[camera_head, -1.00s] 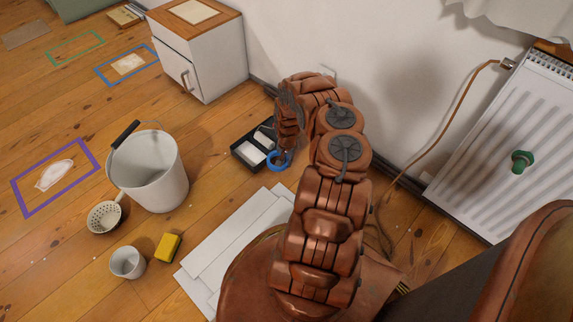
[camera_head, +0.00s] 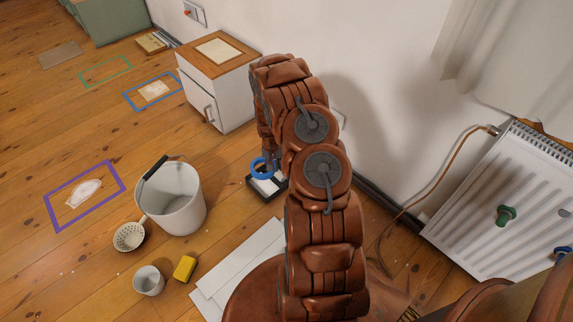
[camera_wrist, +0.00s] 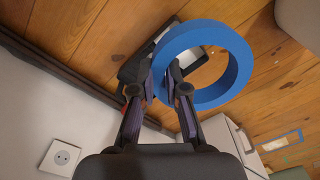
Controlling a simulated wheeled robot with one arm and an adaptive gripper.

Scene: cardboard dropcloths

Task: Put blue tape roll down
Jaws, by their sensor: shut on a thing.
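The blue tape roll (camera_head: 260,168) is held in the air by my gripper (camera_wrist: 163,88), near the black tray (camera_head: 267,192) in the head view. In the wrist view the blue tape roll (camera_wrist: 236,62) is large and close. My fingers are shut on the near-left part of its ring, and its open middle shows floor and part of the tray. In the head view my arm hides most of the gripper and part of the tray. The tray (camera_wrist: 133,68) lies behind the roll in the wrist view, with white items in it.
A white bucket (camera_head: 187,212), a strainer (camera_head: 129,237), a white cup (camera_head: 148,281) and a yellow sponge (camera_head: 185,268) stand left of my arm. A white cabinet (camera_head: 222,104) stands by the wall. Purple, blue and green outlines mark the floor. A radiator (camera_head: 490,205) is at right.

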